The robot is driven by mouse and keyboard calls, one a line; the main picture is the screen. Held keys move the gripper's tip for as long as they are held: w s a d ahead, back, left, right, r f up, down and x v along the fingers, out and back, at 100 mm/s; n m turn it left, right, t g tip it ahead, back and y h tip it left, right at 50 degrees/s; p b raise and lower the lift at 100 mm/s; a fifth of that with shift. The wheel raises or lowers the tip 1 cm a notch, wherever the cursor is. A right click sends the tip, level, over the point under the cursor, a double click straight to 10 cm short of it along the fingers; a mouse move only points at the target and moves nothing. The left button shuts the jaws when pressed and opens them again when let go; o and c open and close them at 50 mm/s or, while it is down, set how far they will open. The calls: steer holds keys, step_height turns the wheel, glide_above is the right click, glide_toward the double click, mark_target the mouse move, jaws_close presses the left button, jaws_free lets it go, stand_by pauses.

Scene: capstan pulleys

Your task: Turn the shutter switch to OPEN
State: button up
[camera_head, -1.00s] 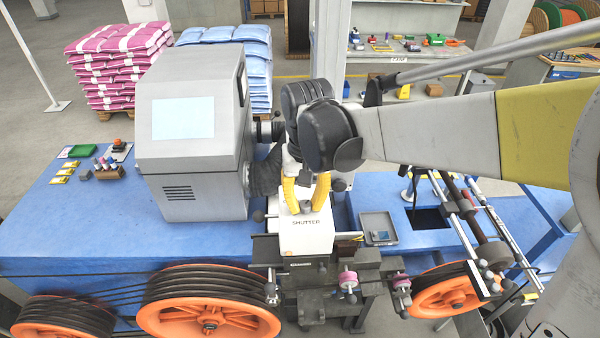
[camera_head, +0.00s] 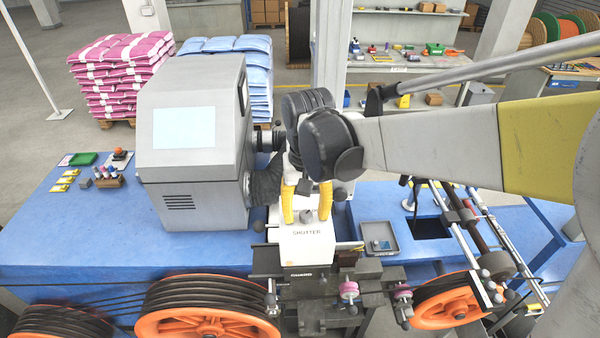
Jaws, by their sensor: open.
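The shutter box (camera_head: 307,244) is a white block marked SHUTTER, standing on the dark machine frame beside the large grey cabinet. A small grey switch knob (camera_head: 307,215) shows on top of it, between the fingers. Its pointer direction and the OPEN mark cannot be made out. My gripper (camera_head: 307,208) has two yellow fingers pointing down, one on each side of the knob. The fingers are apart, and I cannot tell whether either touches the knob.
The grey cabinet (camera_head: 195,140) with a pale screen stands close on the left. A small grey tray (camera_head: 379,238) lies to the right on the blue table (camera_head: 60,235). Orange pulleys (camera_head: 205,322) and clamps with pink rollers (camera_head: 348,290) sit in front.

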mark_target(307, 213)
step_height(307, 213, up, 12)
stand_by(0.4)
steer(key=shift+d+f, duration=0.1)
steer(key=s+d+f+t, duration=0.3)
steer(key=s+d+t, duration=0.15)
steer(key=d, duration=0.25)
steer(key=s+d+f+t, duration=0.3)
steer(key=s+d+f, duration=0.1)
steer(key=s+d, duration=0.2)
step_height(307, 213, down, 31)
steer(key=b, duration=3.1)
steer(key=shift+s+d+r, duration=0.15)
steer(key=shift+s+d, duration=0.05)
